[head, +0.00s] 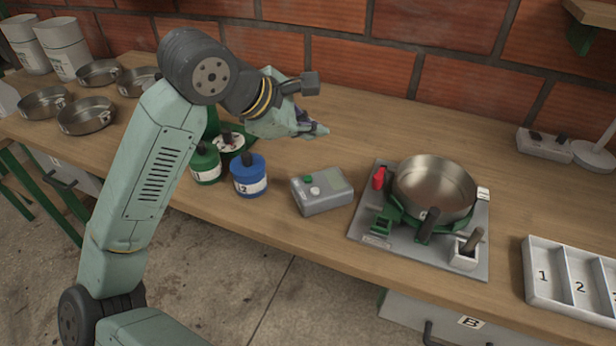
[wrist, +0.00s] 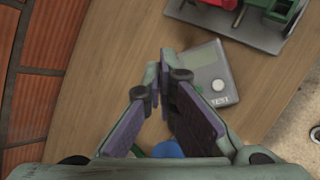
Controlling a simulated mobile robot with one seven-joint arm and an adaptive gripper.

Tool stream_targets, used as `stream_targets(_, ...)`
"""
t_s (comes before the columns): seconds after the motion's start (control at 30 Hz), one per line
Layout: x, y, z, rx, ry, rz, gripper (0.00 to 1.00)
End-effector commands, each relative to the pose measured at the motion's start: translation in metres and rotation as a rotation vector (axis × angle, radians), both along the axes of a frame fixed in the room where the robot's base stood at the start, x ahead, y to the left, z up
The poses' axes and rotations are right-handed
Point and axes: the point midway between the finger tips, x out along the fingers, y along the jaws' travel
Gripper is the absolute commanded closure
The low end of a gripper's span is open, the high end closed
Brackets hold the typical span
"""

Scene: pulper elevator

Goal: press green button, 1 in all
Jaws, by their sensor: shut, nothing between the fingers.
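A grey box (head: 324,196) with a green button (head: 308,179) and a whitish round button (head: 315,190) stands on the wooden bench. The box also shows in the wrist view (wrist: 230,95), with a small screen, the whitish button (wrist: 218,85) and a TEST label. There, my fingers cover part of the box, and the green button is hard to make out. My gripper (head: 325,131) is shut and empty. In the head view it is held above the bench, behind the box, apart from it.
A numbered tray (head: 532,285) is at the far right. A brick wall (head: 455,90) backs the bench.

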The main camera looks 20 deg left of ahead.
Motion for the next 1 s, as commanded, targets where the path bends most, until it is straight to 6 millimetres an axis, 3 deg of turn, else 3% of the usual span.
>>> stream_targets(0.5,0.0,0.0,-0.073,0.001,0.0,-0.001,1.0)
stream_targets(1.0,0.0,0.0,-0.081,-0.002,-0.001,-0.001,1.0)
